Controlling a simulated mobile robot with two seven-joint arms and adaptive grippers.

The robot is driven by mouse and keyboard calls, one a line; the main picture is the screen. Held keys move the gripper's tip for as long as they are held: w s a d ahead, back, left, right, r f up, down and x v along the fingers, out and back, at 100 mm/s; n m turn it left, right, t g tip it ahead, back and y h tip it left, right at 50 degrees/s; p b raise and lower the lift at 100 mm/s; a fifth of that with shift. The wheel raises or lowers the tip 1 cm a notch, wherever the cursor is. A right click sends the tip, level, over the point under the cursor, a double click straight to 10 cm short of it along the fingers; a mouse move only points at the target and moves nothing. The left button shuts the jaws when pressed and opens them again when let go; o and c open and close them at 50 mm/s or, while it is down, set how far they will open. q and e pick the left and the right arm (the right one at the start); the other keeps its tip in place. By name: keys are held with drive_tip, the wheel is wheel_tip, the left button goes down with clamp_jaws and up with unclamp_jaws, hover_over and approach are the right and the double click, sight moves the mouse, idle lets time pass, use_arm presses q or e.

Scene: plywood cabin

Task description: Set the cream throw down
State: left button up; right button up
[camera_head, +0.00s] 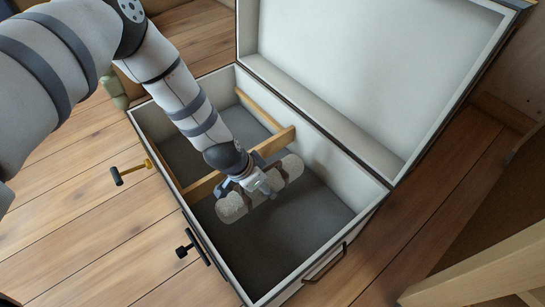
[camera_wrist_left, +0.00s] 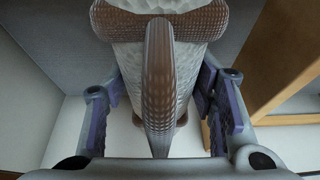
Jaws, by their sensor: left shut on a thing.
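The cream throw (camera_head: 233,206) is a rolled, pale bundle with brown straps and a brown handle. It is inside the open trunk (camera_head: 370,195), over the near right compartment and beside the wooden divider. My left gripper (camera_head: 262,186) reaches down into the trunk and is shut on the throw, covering its middle. In the left wrist view the brown handle of the throw (camera_wrist_left: 158,85) stands between the fingers of my left gripper (camera_wrist_left: 162,118). I cannot tell whether the throw touches the trunk floor. My right gripper is not in view.
The trunk's lid (camera_head: 345,70) stands open at the back. A wooden divider (camera_head: 205,186) splits the dark grey floor (camera_head: 290,235). Bare floor shows in front of the throw. Latches (camera_head: 186,249) hang on the left side. A wooden piece (camera_head: 490,275) stands at lower right.

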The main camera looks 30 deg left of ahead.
sight(240, 201)
use_arm(q)
wheel_tip(240, 201, down, 5)
drive_tip(key=shift+r+b, duration=0.15)
drive_tip(key=shift+b, duration=0.75)
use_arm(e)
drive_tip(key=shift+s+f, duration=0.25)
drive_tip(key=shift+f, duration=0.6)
use_arm(q)
drive_tip(key=shift+f, duration=0.2)
drive_tip(key=o, duration=1.6)
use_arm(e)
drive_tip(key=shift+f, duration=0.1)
use_arm(q)
drive_tip(key=shift+r, duration=0.1)
drive_tip(key=p+v, duration=0.6)
drive_tip(key=v, duration=0.5)
drive_tip(key=shift+r, duration=0.3)
drive_tip(key=shift+s+r, duration=0.25)
drive_tip(key=shift+r, duration=0.05)
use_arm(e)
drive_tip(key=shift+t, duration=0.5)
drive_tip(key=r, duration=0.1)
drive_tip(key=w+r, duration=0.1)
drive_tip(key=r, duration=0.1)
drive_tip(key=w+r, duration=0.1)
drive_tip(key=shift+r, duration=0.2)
